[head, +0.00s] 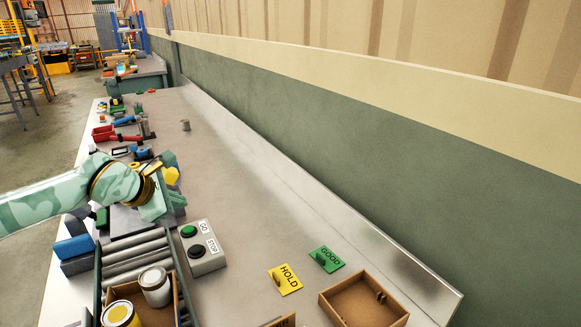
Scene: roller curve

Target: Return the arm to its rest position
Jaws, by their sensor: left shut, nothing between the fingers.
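My left arm (45,203), in a pale green patterned cover, comes in from the left. My left gripper (165,205) is above the workbench, near the far end of the roller conveyor. It is shut with nothing in it. Part of the gripper is hidden by its own wrist. My right arm and right gripper do not show.
The roller conveyor (138,257) carries a box (178,300) with a white can (155,287) and a yellow-topped can (119,314). A grey GO/STOP button box (202,247) stands beside it. HOLD (286,279) and GOOD (327,259) signs and a wooden tray (363,303) lie right. Tools crowd the far left; the bench middle is clear.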

